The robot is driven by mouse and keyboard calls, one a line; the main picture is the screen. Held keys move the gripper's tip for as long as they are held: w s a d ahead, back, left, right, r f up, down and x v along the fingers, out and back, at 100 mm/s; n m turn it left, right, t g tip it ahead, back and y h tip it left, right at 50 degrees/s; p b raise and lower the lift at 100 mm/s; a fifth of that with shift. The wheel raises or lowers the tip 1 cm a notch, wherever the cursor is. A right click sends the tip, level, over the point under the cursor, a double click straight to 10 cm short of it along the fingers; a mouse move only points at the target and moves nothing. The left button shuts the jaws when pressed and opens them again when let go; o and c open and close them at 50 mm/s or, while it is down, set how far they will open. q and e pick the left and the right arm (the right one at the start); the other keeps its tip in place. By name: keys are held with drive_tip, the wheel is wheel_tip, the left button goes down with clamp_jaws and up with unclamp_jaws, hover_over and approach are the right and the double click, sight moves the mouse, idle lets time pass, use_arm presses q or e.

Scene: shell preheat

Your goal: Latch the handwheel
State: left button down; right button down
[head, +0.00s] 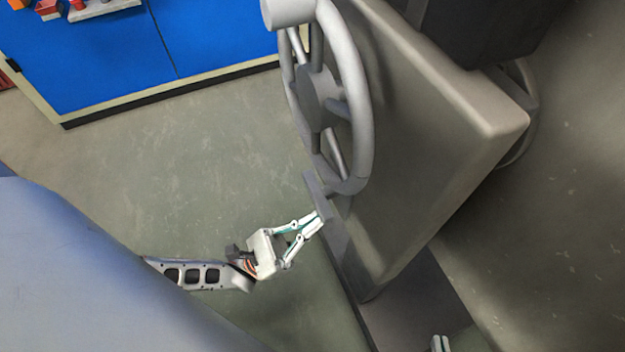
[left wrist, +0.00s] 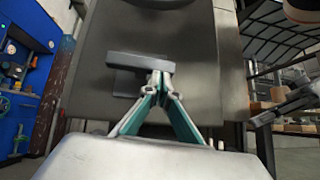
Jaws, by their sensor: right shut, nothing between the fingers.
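The grey handwheel (head: 361,105) stands on the side of a big grey machine panel (head: 440,130) in the head view. A flat dark grey latch bar (head: 314,190) sits at the wheel's lower rim; it lies crosswise ahead of my fingers in the left wrist view (left wrist: 125,60). My left gripper (head: 318,219) is at the bar, its fingertips close together at the bar's lower edge in the left wrist view (left wrist: 160,79). Whether they pinch the bar is unclear. My right gripper (head: 440,343) shows only a tip at the bottom edge; it is shut and empty.
A blue cabinet (head: 90,55) with several small red and orange items on it stands at the upper left. Grey floor (head: 190,160) is clear between it and the machine. Shelving (left wrist: 285,40) stands at the right in the left wrist view.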

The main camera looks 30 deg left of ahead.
use_arm(q)
drive_tip(key=shift+r, duration=0.1)
idle(0.3)
drive_tip(key=v, duration=1.2)
idle(0.4)
